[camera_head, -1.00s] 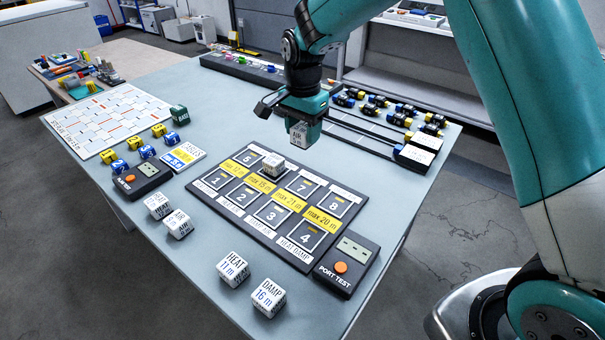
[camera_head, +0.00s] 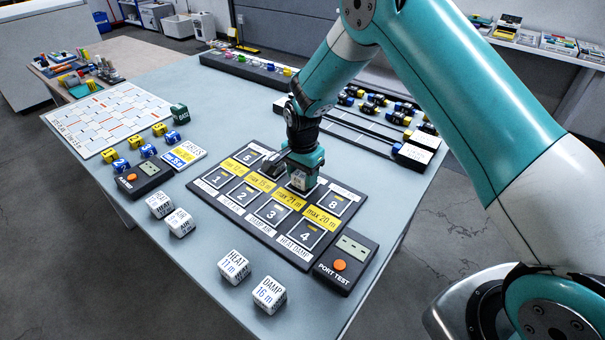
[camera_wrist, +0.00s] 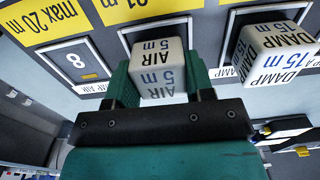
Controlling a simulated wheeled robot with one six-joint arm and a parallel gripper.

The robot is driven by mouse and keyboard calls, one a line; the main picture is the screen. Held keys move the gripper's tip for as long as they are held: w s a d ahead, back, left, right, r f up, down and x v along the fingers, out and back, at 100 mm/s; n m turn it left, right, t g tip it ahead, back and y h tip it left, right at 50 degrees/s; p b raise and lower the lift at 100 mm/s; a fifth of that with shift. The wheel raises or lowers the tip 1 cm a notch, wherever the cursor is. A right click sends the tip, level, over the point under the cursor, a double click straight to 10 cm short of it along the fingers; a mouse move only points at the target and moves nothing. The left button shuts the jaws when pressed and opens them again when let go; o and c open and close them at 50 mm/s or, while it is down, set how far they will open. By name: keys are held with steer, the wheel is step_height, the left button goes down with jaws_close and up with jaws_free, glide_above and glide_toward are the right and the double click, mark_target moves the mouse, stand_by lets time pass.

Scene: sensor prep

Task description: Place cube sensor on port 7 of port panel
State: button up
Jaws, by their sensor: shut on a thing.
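My gripper (camera_head: 299,178) is shut on the white cube sensor (camera_wrist: 158,62) marked AIR 5 m, one finger on each side of it. In the head view the held cube (camera_head: 299,181) shows below the jaws, low over the port panel (camera_head: 256,214). In the wrist view it is over the framed port between port 8 (camera_wrist: 76,62) and the DAMP 15 m cube (camera_wrist: 268,52), where port 7 lies. The cube covers most of that port's frame (camera_wrist: 126,36). I cannot tell whether its base touches the panel.
HEAT 11 m (camera_head: 234,266) and DAMP 16 m (camera_head: 269,294) cubes stand on the table in front of the panel. Two more white cubes (camera_head: 160,204) stand left of it. The port test box (camera_head: 346,262) adjoins the panel's right end. Ports 1 to 4 are empty.

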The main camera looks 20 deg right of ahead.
steer(key=shift+f, duration=0.2)
steer(key=o, duration=0.9)
steer(key=shift+o, duration=0.2)
steer(key=shift+r, duration=0.2)
step_height(320, 180, up, 12)
steer(key=b, duration=0.1)
steer(key=s+a+r+n+y, duration=0.2)
steer(key=s+a+r+n, duration=0.1)
steer(key=s+r+n, duration=0.65)
steer(key=s+a+r+n+y, duration=0.1)
steer(key=s+n, duration=0.3)
steer(key=s, duration=0.7)
steer(key=s+r+n+y, duration=0.1)
steer(key=s+n, duration=0.4)
steer(key=s, duration=0.6)
steer(key=shift+s+a+r, duration=0.3)
steer(key=shift+a+r, duration=0.05)
steer(key=shift+r, duration=0.55)
